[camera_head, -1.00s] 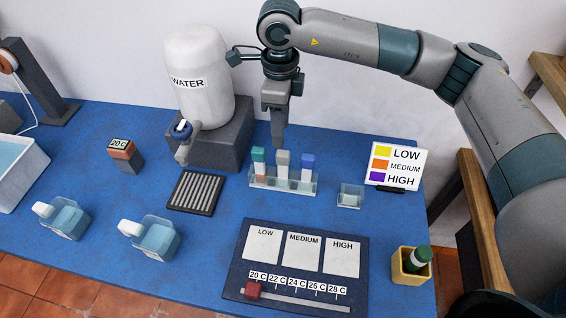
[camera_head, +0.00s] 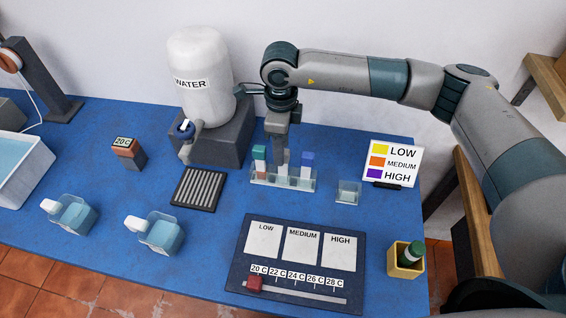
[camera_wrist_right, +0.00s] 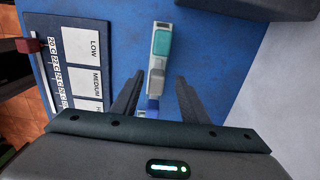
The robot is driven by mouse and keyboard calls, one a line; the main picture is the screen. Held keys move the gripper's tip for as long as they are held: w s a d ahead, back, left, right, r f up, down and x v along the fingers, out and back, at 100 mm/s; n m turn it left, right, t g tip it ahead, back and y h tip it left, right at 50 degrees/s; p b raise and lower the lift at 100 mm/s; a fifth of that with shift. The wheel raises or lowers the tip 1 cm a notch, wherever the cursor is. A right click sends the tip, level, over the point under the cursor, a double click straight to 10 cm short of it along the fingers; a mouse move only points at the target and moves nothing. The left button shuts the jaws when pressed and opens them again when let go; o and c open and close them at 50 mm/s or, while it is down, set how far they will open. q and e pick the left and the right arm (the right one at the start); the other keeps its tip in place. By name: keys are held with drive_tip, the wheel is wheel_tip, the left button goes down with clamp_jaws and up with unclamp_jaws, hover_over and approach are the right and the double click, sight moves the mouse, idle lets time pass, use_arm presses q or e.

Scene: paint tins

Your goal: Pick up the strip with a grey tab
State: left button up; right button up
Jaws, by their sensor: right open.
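The strip with a grey tab (camera_head: 282,157) stands upright in the middle of a clear rack (camera_head: 270,180), between a strip with a teal tab (camera_head: 259,152) and one with a blue tab (camera_head: 307,159). My right gripper (camera_head: 279,145) points down at the grey tab, partly overlapping it in the head view. In the right wrist view the gripper (camera_wrist_right: 155,90) is open, with a finger on either side of the grey tab (camera_wrist_right: 156,82). The teal tab (camera_wrist_right: 162,42) lies beyond the fingertips. I cannot tell whether the fingers touch anything. My left gripper is not in view.
A small clear dish (camera_head: 348,192) stands right of the rack. The water tank (camera_head: 203,80) on its grey block is behind left, and a dark ribbed mat (camera_head: 199,189) lies left. The colour-key sign (camera_head: 393,163) stands right; the LOW/MEDIUM/HIGH board (camera_head: 295,278) lies in front.

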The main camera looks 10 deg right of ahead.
drive_tip(key=shift+s+d+f+p, duration=0.1)
drive_tip(key=shift+s+f+p, duration=0.2)
drive_tip(key=shift+f+p, duration=0.35)
wheel_tip(320, 180, down, 2)
drive_tip(key=shift+s+p, duration=0.1)
drive_tip(key=shift+p, duration=0.5)
drive_tip(key=shift+f, duration=0.6)
clamp_jaws()
